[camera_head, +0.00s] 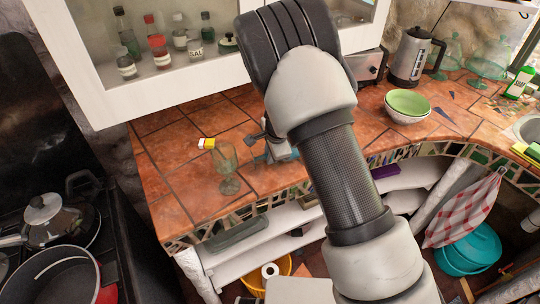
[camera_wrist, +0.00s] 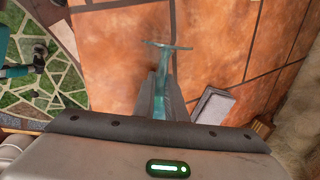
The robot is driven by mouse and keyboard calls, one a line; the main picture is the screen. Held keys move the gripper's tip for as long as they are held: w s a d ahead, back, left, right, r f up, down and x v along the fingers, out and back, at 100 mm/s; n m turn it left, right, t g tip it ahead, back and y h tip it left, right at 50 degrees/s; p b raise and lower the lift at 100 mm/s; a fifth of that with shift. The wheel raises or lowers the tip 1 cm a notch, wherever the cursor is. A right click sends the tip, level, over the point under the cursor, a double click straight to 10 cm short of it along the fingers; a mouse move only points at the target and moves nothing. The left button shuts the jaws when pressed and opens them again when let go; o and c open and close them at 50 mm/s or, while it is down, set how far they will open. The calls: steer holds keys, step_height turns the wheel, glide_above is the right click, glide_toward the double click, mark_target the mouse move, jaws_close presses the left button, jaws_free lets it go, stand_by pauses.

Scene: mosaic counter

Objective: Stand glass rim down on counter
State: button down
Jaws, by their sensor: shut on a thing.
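My gripper (camera_wrist: 165,85) is shut on a teal, see-through glass (camera_wrist: 168,45) in the wrist view. The glass sticks out beyond the fingers and ends in a thin flat disc seen nearly edge-on. In the head view my gripper (camera_head: 268,147) is low over the left part of the counter (camera_head: 180,185), partly covered by my arm. I cannot tell there whether the held glass touches the counter. A greenish stemmed glass (camera_head: 224,160) stands foot down on the counter to the left, apart from my gripper.
A yellow and white block (camera_head: 207,143) lies behind the standing glass. A pale grey flat object (camera_wrist: 213,105) lies right of my fingers. A wall cabinet (camera_head: 170,85) hangs above. Green bowls (camera_head: 408,104) and a kettle (camera_head: 414,58) stand right. The counter's left part has bare tiles.

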steer(key=c, duration=1.7)
jaws_free()
steer(key=shift+s+f, duration=0.3)
steer(key=shift+f, duration=0.25)
steer(key=shift+s, duration=0.1)
steer(key=shift+c, duration=1.1)
steer(key=shift+r+p, duration=0.35)
steer(key=shift+r, duration=0.05)
steer(key=shift+c, duration=0.3)
steer(key=shift+o, duration=1.3)
steer(key=shift+s+d+r+p, duration=0.2)
steer(key=shift+r+p, duration=0.15)
steer(key=shift+r, duration=0.25)
steer(key=shift+w+p+v, duration=0.2)
steer(key=shift+p+v, duration=0.75)
steer(key=shift+v, duration=0.65)
steer(key=shift+p+v, duration=0.35)
steer(key=shift+v, duration=2.25)
steer(key=shift+w+a, duration=0.1)
